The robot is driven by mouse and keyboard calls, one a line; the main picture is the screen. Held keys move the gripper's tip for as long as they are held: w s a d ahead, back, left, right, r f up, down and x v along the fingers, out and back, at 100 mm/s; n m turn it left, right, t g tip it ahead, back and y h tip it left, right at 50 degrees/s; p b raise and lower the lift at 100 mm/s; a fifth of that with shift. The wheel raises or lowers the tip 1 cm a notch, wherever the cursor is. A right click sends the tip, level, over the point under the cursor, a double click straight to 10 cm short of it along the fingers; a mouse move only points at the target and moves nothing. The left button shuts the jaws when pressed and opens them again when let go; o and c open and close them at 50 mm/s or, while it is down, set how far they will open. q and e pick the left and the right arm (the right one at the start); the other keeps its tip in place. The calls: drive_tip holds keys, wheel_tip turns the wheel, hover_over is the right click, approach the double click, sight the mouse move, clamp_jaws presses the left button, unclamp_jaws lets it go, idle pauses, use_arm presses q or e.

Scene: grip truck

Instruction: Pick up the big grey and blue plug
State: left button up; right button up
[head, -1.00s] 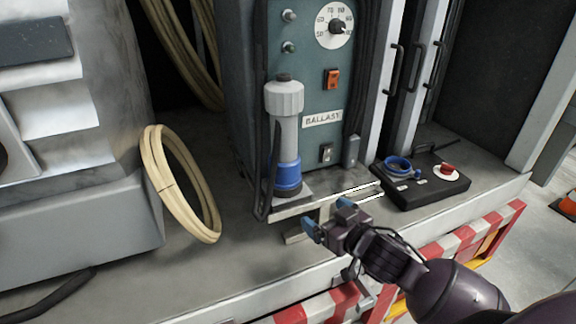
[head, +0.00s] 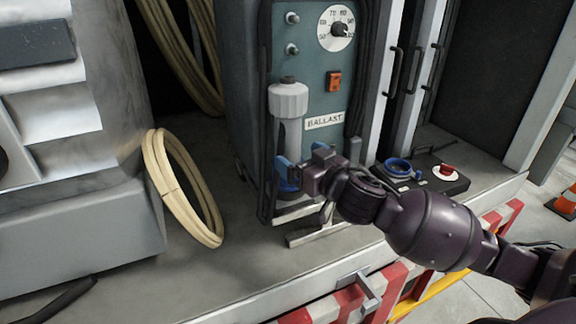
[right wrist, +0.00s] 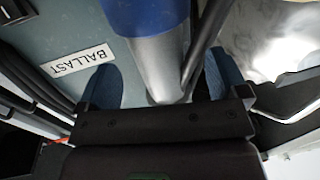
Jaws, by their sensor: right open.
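The big grey and blue plug (head: 288,105) stands upright against the ballast box in the head view, with a ribbed grey cap on top and a blue band low down. My right gripper (head: 301,160) is at the plug's lower half, its blue fingertips spread and partly covering the blue band. In the right wrist view the plug (right wrist: 158,58) lies between the two open blue fingers (right wrist: 164,82), with visible gaps at its sides. My left gripper is not in view.
The teal ballast box (head: 308,75) stands behind the plug. A black control box (head: 432,182) with a blue socket and red button is at right. A coiled beige cable (head: 180,190) lies at left. The grey deck in front is mostly clear.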

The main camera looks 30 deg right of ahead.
sight(296, 156)
drive_tip(key=shift+w+a+f, duration=0.1)
drive_tip(key=shift+w+f, duration=0.05)
drive_tip(key=shift+w, duration=0.75)
drive_tip(key=shift+w+a+f, duration=0.1)
drive_tip(key=shift+w+f, duration=0.05)
drive_tip(key=shift+w, duration=0.8)
drive_tip(key=shift+w+f, duration=0.15)
drive_tip(key=shift+w, duration=0.75)
drive_tip(key=shift+c, duration=0.3)
drive_tip(key=shift+r, duration=0.1)
drive_tip(key=c, duration=1.3)
drive_tip(key=shift+r, duration=0.1)
